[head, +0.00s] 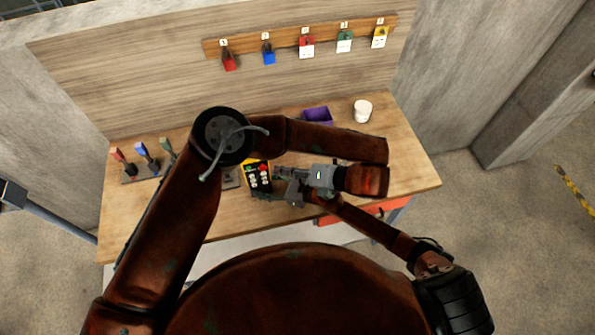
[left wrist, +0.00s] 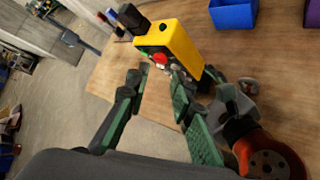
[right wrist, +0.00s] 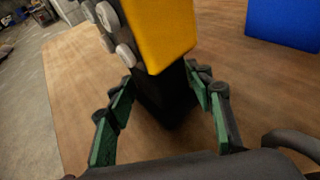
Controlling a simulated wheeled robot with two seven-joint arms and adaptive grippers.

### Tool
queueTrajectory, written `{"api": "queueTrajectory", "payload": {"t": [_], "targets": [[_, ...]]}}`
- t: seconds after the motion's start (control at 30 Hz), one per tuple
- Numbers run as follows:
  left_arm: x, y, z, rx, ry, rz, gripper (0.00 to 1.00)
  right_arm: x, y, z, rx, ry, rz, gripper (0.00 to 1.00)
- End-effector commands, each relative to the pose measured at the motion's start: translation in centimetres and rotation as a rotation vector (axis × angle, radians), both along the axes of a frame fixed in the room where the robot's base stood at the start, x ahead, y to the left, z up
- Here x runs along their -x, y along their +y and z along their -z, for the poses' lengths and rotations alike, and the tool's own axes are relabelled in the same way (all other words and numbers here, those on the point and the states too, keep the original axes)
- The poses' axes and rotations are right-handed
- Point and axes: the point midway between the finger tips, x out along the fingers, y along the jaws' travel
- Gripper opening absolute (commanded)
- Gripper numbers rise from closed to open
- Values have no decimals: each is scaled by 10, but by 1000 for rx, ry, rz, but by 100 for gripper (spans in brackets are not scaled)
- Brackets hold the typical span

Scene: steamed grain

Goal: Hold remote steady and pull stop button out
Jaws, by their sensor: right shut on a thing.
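The yellow and black remote (head: 257,179) is held above the wooden table, left of my grippers in the head view. In the left wrist view the remote (left wrist: 181,47) shows its red stop button (left wrist: 158,58) on the button face. My right gripper (right wrist: 160,82) is shut on the black lower part of the remote (right wrist: 160,30); it also shows at the right in the left wrist view. My left gripper (left wrist: 161,76) is open, fingers apart and pointing at the red button, with a small gap before it. Nothing is between its fingers.
A purple bin (head: 317,115) and a white cup (head: 363,110) stand at the back of the table (head: 408,160). A blue bin (left wrist: 233,14) stands beyond the remote. Coloured handles (head: 142,151) stand at the left. Padlocks hang on a wall rail (head: 285,42).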

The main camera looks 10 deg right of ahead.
Motion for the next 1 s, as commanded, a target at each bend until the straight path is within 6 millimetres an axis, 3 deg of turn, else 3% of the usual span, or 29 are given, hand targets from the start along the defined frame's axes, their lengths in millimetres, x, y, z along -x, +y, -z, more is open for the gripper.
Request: {"api": "queueTrajectory", "payload": {"t": [0.4, 0.83, 1.0], "targets": [[-37, 41, 33, 2, 2, 0, 22, 0, -1, 1, 2, 1, 2, 34], [-43, 47, 38, 2, 3, 1, 22, 0, 0, 1, 2, 1, 1, 34], [-43, 47, 38, 2, 3, 1, 11, 0, 0, 1, 2, 1, 1, 34]]}}
